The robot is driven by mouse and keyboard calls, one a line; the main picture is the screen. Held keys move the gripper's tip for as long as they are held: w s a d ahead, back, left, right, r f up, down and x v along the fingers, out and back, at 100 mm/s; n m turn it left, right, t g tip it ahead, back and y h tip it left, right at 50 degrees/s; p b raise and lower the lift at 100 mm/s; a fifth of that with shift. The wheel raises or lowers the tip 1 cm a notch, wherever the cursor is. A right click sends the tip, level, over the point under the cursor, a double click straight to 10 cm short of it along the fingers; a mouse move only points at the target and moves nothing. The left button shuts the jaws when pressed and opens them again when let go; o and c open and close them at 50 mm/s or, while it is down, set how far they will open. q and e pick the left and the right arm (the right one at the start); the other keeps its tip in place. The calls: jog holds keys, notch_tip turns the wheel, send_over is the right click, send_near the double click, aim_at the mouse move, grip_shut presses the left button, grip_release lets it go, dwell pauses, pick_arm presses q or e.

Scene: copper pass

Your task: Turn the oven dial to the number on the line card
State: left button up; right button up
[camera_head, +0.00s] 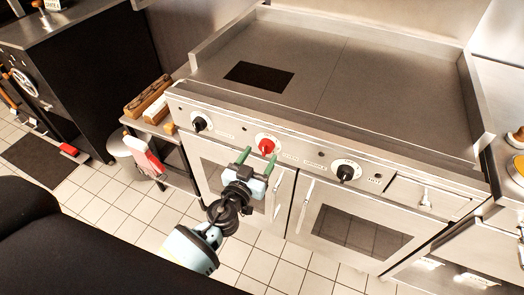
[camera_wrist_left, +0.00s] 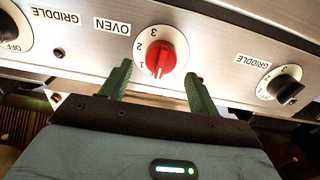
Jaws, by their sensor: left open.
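The oven dial is a red knob (camera_head: 266,146) on the steel front panel. In the left wrist view the red knob (camera_wrist_left: 160,57) sits on a white plate with 1, 2 and 3 around one side, beside an OVEN label (camera_wrist_left: 112,26). A pale mark on the knob points toward the picture's bottom, just past the 1. My left gripper (camera_head: 257,158) has its green fingers open and empty, just in front of and below the knob, apparently not touching it. A small white card (camera_head: 53,4) stands at the top left; its text is unreadable. My right gripper is not in view.
Black griddle knobs (camera_head: 200,124) and (camera_head: 345,173) flank the red one on the panel. Oven doors with handles lie below. A side cart (camera_head: 150,128) with wooden items stands left. The tiled floor in front is clear.

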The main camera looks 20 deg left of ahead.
aim_at(265, 148)
pick_arm(q)
jog(key=shift+w+d, duration=0.1)
jog(key=shift+w, duration=1.25)
jog(key=c, duration=1)
